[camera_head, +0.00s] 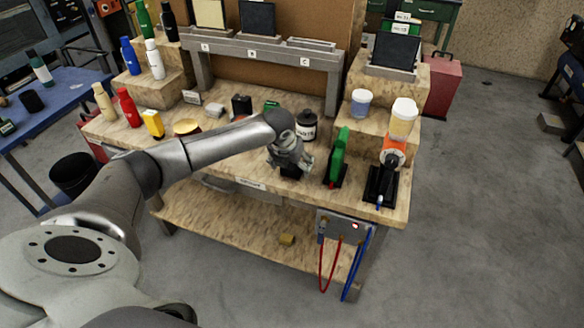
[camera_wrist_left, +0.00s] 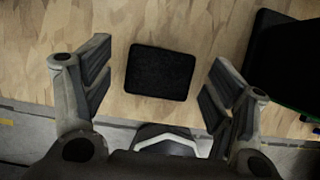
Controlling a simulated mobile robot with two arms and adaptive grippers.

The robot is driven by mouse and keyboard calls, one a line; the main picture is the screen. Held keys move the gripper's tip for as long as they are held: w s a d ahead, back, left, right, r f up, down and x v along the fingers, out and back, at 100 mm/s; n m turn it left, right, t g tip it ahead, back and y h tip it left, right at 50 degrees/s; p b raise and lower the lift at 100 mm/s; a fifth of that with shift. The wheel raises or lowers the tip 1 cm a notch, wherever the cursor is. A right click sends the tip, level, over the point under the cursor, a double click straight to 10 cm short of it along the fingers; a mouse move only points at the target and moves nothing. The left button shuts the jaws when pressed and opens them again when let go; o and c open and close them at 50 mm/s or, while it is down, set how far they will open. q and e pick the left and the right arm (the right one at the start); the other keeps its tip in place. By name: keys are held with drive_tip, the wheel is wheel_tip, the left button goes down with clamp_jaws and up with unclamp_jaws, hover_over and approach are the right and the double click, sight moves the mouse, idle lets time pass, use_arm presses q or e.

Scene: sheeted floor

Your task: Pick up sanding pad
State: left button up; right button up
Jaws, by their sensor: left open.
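A black square pad with rounded corners, which looks like the sanding pad (camera_wrist_left: 161,73), lies flat on the wooden bench top in the left wrist view. It sits between the two spread fingers of my left gripper (camera_wrist_left: 159,80), with bare wood showing on both sides. The gripper is open and empty, above the pad and apart from it. In the head view my left gripper (camera_head: 290,162) is over the front part of the workbench (camera_head: 225,160), with a dark patch just under it, partly hidden. My right gripper is not in view.
A green tool in a black stand (camera_head: 338,157) is close right of my left gripper. An orange-and-black tool (camera_head: 388,170) stands farther right. A dark-capped jar (camera_head: 306,125) is just behind the gripper. Bottles and a yellow container (camera_head: 153,124) stand left. The bench's front edge is close.

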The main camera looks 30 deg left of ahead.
use_arm(q)
drive_tip(key=shift+w+f, duration=0.25)
drive_tip(key=shift+f, duration=0.35)
drive_tip(key=shift+c, duration=0.4)
drive_tip(key=shift+a, duration=0.1)
drive_tip(key=c, duration=1)
drive_tip(key=shift+c, duration=0.2)
drive_tip(key=shift+r, duration=0.2)
